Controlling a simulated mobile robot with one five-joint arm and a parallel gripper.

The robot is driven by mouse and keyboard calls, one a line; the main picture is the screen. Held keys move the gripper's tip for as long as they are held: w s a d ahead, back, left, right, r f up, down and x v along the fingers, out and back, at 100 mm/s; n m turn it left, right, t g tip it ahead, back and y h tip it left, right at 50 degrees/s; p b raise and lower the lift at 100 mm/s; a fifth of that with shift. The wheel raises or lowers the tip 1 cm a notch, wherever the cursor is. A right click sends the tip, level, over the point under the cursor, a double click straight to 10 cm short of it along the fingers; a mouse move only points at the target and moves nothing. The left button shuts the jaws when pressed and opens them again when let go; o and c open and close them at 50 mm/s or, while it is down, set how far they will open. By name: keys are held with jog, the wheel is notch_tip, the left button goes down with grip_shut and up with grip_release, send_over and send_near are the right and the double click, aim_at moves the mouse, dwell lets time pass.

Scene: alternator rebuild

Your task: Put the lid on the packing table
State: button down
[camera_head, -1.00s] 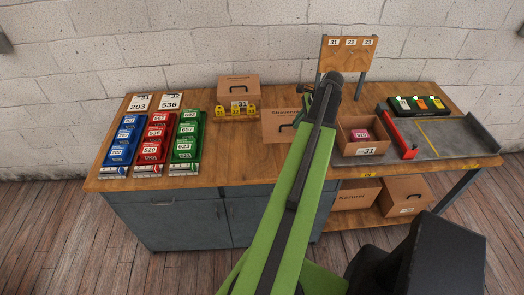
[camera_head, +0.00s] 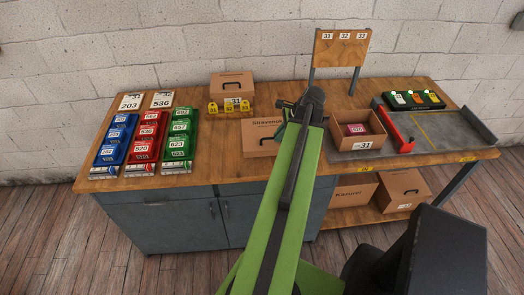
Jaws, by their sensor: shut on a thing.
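The lid (camera_head: 257,133) is a flat brown cardboard piece with printed lettering and a dark handle slot. It is above the middle of the wooden packing table (camera_head: 222,176), left of my arm, which covers its right part. My gripper (camera_head: 291,104) is at the far end of my green arm, mostly hidden behind the wrist. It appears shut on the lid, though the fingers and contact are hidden. I cannot tell how far the lid is above the wood.
A closed box (camera_head: 232,87) with yellow number tags (camera_head: 231,106) stands behind. Blue, red and green bins (camera_head: 180,145) fill the left. A sign board (camera_head: 341,48) rises at the back. A red bar (camera_head: 398,132) crosses the grey right-hand surface (camera_head: 447,138). Boxes lie on the lower shelf.

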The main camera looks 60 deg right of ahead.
aim_at(268, 141)
jog(key=w+f, duration=0.1)
jog(key=w+f+b, duration=0.1)
jog(key=w, duration=0.1)
jog(key=w+f+b, duration=0.1)
jog(key=w, duration=0.1)
jog(key=shift+w+f, duration=0.25)
jog(key=shift+f, duration=0.1)
jog(key=shift+w, duration=0.25)
notch_tip(268, 141, down, 4)
jog(key=b, duration=0.4)
jog(key=shift+a+f+b, duration=0.1)
jog(key=shift+f+b, duration=0.1)
jog(key=shift+b, duration=0.2)
jog(key=shift+r, duration=0.25)
jog(key=shift+f, duration=0.15)
jog(key=c, duration=1.5)
grip_release()
